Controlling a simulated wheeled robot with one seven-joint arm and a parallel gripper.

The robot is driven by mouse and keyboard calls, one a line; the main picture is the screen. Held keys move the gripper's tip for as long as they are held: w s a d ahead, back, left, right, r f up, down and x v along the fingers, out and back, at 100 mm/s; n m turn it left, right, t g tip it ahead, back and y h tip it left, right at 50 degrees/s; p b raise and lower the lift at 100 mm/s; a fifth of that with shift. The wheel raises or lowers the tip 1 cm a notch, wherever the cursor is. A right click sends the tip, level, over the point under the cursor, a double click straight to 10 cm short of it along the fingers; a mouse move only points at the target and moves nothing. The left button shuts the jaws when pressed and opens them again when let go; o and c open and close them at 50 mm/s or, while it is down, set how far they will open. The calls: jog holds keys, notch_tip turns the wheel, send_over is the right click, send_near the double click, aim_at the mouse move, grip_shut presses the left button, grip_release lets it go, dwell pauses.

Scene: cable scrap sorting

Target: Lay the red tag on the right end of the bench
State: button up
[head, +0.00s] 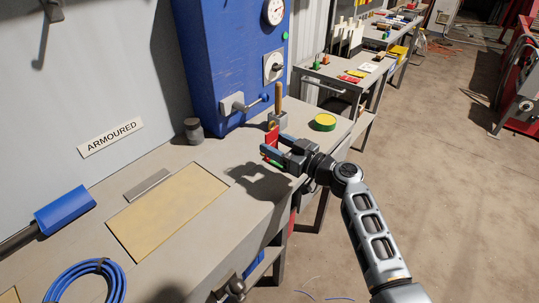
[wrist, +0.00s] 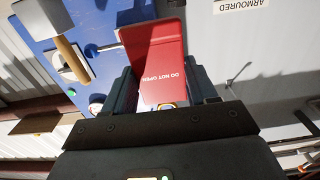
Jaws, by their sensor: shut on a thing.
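My gripper (head: 269,154) is shut on the red tag (head: 272,136). The tag stands up out of the fingers, and it is held above the bench (head: 235,222), whose shadow of the gripper falls on the top. In the wrist view the red tag (wrist: 160,62) sits between the two dark fingers, with white lettering reading "DO NOT OPEN". The right end of the bench top lies near the green and yellow round tin (head: 324,122), to the right of the gripper.
A blue machine (head: 225,60) with a lever stands behind the bench. A wooden-handled tool (head: 277,105) stands near the gripper. A yellow-tan board (head: 165,215), a blue-handled tool (head: 65,210) and a blue cable coil (head: 90,282) lie leftward. Another table (head: 345,72) with small items stands beyond.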

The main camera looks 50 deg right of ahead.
aim_at(269, 160)
jog(key=shift+w+a+f, duration=0.65)
jog(key=shift+w+f, duration=0.1)
jog(key=shift+w, duration=0.05)
notch_tip(269, 160, down, 4)
jog(key=shift+r, duration=0.15)
jog(key=shift+f, duration=0.3)
jog(key=o, duration=1)
jog(key=shift+r, duration=0.1)
jog(key=shift+r, duration=0.15)
